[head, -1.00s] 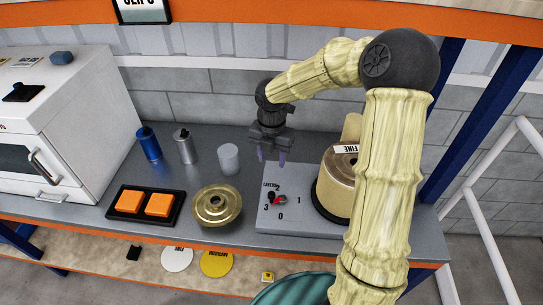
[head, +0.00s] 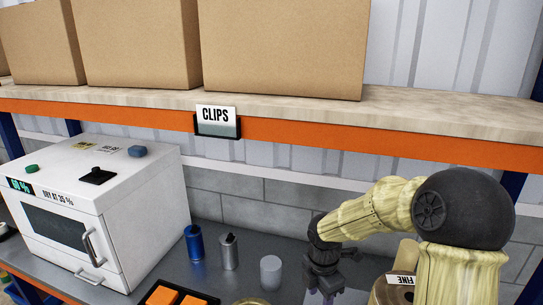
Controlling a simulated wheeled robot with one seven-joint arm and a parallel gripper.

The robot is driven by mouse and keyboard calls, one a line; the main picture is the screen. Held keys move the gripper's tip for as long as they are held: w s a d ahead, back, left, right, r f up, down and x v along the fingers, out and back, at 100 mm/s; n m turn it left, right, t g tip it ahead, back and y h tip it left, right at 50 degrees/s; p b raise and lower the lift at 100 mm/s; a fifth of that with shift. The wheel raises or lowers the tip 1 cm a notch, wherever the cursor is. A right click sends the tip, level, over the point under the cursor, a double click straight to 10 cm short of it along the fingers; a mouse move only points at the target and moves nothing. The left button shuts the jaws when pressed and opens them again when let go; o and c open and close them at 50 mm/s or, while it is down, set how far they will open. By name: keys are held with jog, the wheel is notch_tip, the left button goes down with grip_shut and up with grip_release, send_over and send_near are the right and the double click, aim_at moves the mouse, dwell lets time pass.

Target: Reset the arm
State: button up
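My gripper (head: 325,292) hangs at the bottom edge of the head view, right of the pale cylinder, pointing down. My arm reaches in from the right, bent at a dark round joint. The tan spool carousel (head: 400,291) with its FINE label (head: 400,279) is partly visible right of the gripper, partly hidden by my arm.
A white dryer box (head: 95,215) stands at the left. A blue bottle (head: 194,243), a grey bottle (head: 229,252) and a pale cylinder (head: 270,272) stand on the grey bench. Orange pads (head: 175,297) show at the bottom. A shelf (head: 400,132) with cardboard boxes (head: 285,45) runs above.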

jog(key=s+d+m+t+b, duration=0.2)
jog(key=s+m, duration=1)
jog(key=m, duration=1.1)
jog(key=shift+s+d+f+t, duration=0.2)
jog(key=shift+s+d+t, duration=0.1)
jog(key=shift+d, duration=0.15)
jog(key=shift+c, duration=1)
jog(key=shift+w+a, duration=0.1)
jog(key=shift+w, duration=0.05)
